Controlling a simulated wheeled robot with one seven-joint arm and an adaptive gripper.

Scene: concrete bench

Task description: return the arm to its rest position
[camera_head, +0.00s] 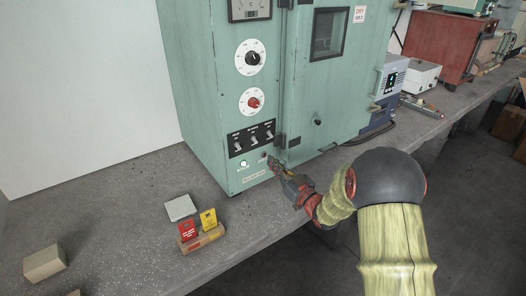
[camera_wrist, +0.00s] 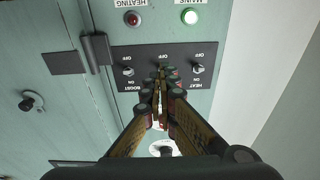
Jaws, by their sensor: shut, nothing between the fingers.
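My gripper (camera_head: 271,161) is in front of the lower panel of the green cabinet (camera_head: 237,110), at the end of my outstretched arm. It also shows in the wrist view (camera_wrist: 160,74), its fingers together and empty. The wrist view is upside down. There the fingertips overlap the middle switch of the dark switch strip (camera_wrist: 165,62), hiding part of it. I cannot tell whether they touch it. The boost switch (camera_wrist: 128,71) and heat switch (camera_wrist: 196,68) show on either side.
Two dials, a black knob (camera_head: 252,58) and a red knob (camera_head: 253,102), sit above the switches. The cabinet door (camera_head: 318,90) is shut. Red and yellow cards (camera_head: 208,219) stand in a holder on the bench, near a grey block (camera_head: 180,208) and a beige box (camera_head: 45,262).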

